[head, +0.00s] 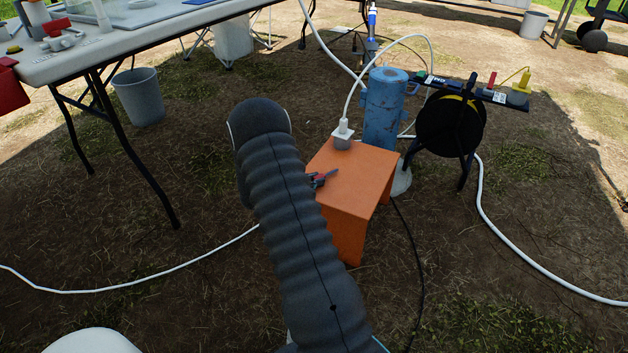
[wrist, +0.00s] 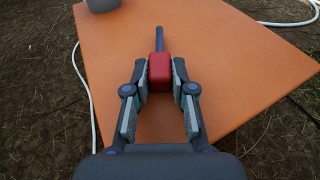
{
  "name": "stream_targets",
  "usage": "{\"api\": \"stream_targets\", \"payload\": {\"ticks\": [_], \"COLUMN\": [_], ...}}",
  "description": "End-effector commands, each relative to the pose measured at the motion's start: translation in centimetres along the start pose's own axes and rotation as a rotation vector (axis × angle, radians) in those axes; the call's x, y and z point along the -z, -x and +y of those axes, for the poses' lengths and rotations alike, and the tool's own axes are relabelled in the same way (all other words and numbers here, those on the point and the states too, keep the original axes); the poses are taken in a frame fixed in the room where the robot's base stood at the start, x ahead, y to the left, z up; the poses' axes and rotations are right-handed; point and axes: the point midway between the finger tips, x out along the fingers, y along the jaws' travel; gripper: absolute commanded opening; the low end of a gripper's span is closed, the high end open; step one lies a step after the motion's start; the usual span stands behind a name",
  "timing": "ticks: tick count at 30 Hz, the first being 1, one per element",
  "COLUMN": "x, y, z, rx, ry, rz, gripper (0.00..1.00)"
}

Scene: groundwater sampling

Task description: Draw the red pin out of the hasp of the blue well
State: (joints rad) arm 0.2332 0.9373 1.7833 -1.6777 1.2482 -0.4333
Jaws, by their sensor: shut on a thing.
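The red pin (wrist: 159,66) is between the fingertips of my gripper (wrist: 160,76) in the wrist view. My gripper is shut on its red head, and its dark shank (wrist: 159,38) points away, above the orange stand's top. In the head view the pin (head: 321,178) shows small above the orange stand, beside my arm, which hides most of the gripper. The blue well (head: 384,108) stands upright behind the stand, with a hasp (head: 412,88) at its upper right side. The pin is apart from the well.
The orange stand (head: 355,170) carries a grey fitting with a white plug (head: 343,134) at its back. A black reel (head: 450,125) stands right of the well. White hoses cross the ground. A table (head: 150,35) is at the upper left, with a grey bucket (head: 138,97) under it.

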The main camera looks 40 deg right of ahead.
Motion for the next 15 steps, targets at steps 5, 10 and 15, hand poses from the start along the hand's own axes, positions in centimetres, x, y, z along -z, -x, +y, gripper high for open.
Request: {"api": "stream_targets", "payload": {"ticks": [5,10,15], "x": [0.01,0.15,0.15], "y": [0.0,-0.04,-0.03], "z": [0.01,0.01,0.01], "rx": [0.0,0.0,0.0], "ry": [0.0,0.0,0.0], "rz": [0.0,0.0,0.0], "gripper": [0.0,0.32,0.53]}}
